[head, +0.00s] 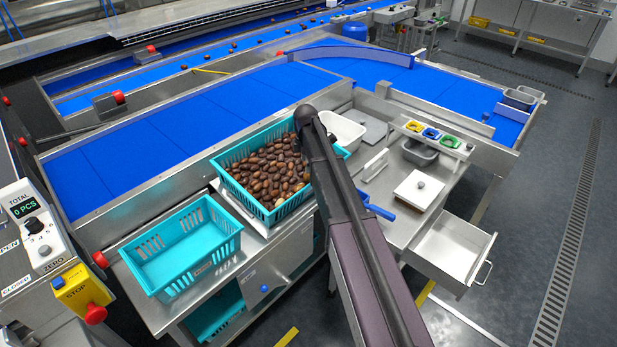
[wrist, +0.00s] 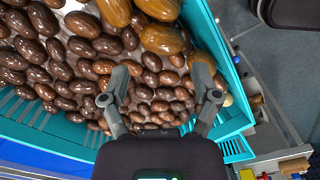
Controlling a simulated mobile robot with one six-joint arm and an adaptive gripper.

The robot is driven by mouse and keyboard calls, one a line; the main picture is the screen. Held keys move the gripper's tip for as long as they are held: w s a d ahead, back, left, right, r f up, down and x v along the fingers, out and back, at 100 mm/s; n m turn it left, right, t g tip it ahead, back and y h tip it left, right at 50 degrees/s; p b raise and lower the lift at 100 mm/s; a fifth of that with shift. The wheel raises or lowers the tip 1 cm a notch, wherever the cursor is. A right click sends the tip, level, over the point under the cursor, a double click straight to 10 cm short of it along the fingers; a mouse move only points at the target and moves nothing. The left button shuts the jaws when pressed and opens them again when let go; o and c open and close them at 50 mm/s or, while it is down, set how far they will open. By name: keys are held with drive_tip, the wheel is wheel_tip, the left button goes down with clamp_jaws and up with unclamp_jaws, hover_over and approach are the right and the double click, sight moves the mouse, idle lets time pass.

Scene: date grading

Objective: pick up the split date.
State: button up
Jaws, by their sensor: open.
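A teal crate (head: 238,198) full of brown dates (head: 262,170) stands at the middle of the bench. In the wrist view the dates (wrist: 70,75) fill the crate (wrist: 205,30), and a few large, lighter brown ones (wrist: 162,39) lie near the top. I cannot tell which date is split. My gripper (wrist: 161,78) is open, its two fingers spread above the dates with nothing held between them. In the head view my arm hides the gripper and the right part of the crate.
An empty teal crate (head: 150,262) stands to the left on the bench. A white tub (head: 345,133), a grey tub (head: 419,151) and a white lidded box (head: 419,189) are to the right. An open drawer (head: 448,250) juts out at the front right. A blue conveyor (head: 170,125) runs behind.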

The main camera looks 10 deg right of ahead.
sight(307, 176)
drive_tip(key=shift+d+f+b, duration=0.15)
drive_tip(key=shift+f+b, duration=1.1)
drive_tip(key=shift+f, duration=0.05)
drive_tip(key=shift+d+f+b, duration=0.1)
drive_tip(key=shift+f+b, duration=1.1)
drive_tip(key=shift+f, duration=0.05)
drive_tip(key=c, duration=0.5)
